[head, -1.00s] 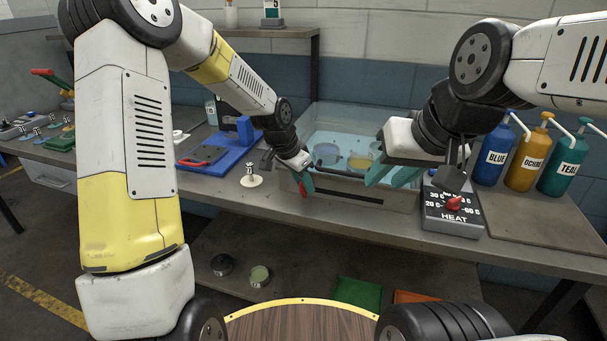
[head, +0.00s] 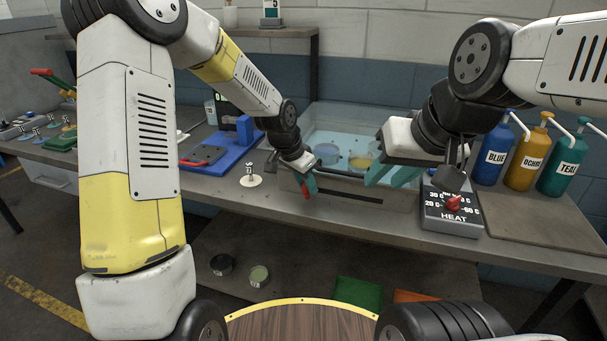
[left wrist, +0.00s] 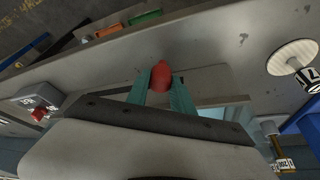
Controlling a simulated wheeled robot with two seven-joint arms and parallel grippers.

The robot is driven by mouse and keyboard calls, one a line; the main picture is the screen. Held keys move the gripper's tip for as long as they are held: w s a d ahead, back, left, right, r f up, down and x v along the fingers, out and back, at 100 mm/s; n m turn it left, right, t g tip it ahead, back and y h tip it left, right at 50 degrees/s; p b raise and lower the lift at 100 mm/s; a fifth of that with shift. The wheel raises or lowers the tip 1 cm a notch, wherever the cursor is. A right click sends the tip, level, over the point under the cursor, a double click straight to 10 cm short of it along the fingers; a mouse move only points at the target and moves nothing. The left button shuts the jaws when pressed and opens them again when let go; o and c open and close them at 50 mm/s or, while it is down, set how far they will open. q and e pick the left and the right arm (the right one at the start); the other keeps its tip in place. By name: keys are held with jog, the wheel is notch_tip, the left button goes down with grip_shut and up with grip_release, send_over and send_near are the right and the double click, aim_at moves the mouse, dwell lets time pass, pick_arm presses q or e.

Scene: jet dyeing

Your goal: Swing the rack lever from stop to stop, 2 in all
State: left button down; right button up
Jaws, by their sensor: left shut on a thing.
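The rack lever's red knob (head: 308,187) is at the front of the clear dye bath (head: 289,184), at its left part. My left gripper (head: 309,184) is shut on this knob. In the left wrist view the red knob (left wrist: 161,75) sits between the two teal fingers of my left gripper (left wrist: 160,88). The rest of the lever is hidden behind the gripper. My right gripper (head: 398,176) is open with nothing between its teal fingers, over the right part of the bath.
A heat box (head: 452,212) with a red dial stands right of the bath, near blue, ochre and teal bottles (head: 489,161). A white disc with a metal post (head: 250,178) and a blue fixture (head: 218,155) lie to the left. Jars (head: 259,276) and trays stand on the lower shelf.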

pick_arm(q)
jog(key=s+d+n, duration=0.1)
jog(key=d, duration=0.1)
jog(key=s+d+n, duration=0.1)
jog(key=s+d, duration=0.1)
jog(key=d, duration=0.1)
jog(key=s+d+n+t+y, duration=0.1)
jog(key=d, duration=0.1)
jog(key=shift+s+d+n, duration=0.15)
jog(key=shift+d+n, duration=0.15)
jog(key=d+n, duration=0.1)
jog(key=d, duration=0.1)
jog(key=s+d+n+y, duration=0.1)
jog(key=d, duration=0.2)
jog(key=d+n, duration=0.1)
jog(key=d, duration=0.2)
jog(key=shift+s+d+n+t, duration=0.15)
jog(key=shift+s+n+t, duration=0.15)
jog(key=shift+n, duration=0.1)
jog(key=shift+d+n+y, duration=0.5)
jog(key=shift+d+n, duration=0.2)
jog(key=shift+d, duration=1)
jog(key=c, duration=1.4)
grip_release()
jog(key=shift+w, duration=0.1)
jog(key=shift+r, duration=0.15)
